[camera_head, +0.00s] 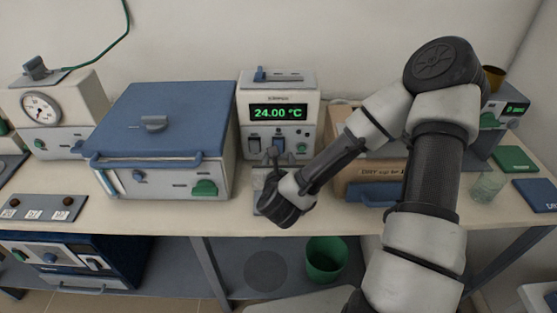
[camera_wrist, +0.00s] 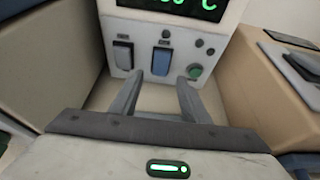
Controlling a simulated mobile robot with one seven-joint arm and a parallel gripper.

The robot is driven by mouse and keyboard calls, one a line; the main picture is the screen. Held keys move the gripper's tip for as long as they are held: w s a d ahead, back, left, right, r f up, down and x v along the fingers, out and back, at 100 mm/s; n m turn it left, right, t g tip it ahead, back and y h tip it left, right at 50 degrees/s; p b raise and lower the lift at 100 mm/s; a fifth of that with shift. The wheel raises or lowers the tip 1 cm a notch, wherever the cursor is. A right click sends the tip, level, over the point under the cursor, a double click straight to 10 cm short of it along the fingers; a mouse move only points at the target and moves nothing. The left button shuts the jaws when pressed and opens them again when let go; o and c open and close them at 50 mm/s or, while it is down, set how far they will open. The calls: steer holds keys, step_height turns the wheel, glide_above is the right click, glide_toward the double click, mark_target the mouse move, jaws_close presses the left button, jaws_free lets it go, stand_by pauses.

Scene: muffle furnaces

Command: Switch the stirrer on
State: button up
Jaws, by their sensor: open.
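A white instrument (camera_head: 277,78) with a green display reading 24.00 °C stands at the back middle of the bench. I cannot read a label naming it as the stirrer. Its front shows in the wrist view (camera_wrist: 182,28), with a dark rocker switch (camera_wrist: 123,55), a blue rocker switch (camera_wrist: 161,60) and a green knob (camera_wrist: 194,71). My gripper (camera_head: 275,155) is in front of this panel. In the wrist view my gripper (camera_wrist: 158,90) is open and empty, its fingers pointing at the panel below the blue switch. Contact with the panel cannot be told.
A blue-lidded box unit (camera_head: 150,120) stands left of the instrument. A cardboard box (camera_head: 365,175) stands to the right, partly behind my arm. A glass beaker (camera_head: 487,185) stands farther right. A green bin (camera_head: 326,260) is below the bench.

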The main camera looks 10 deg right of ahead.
steer(key=x, duration=0.5)
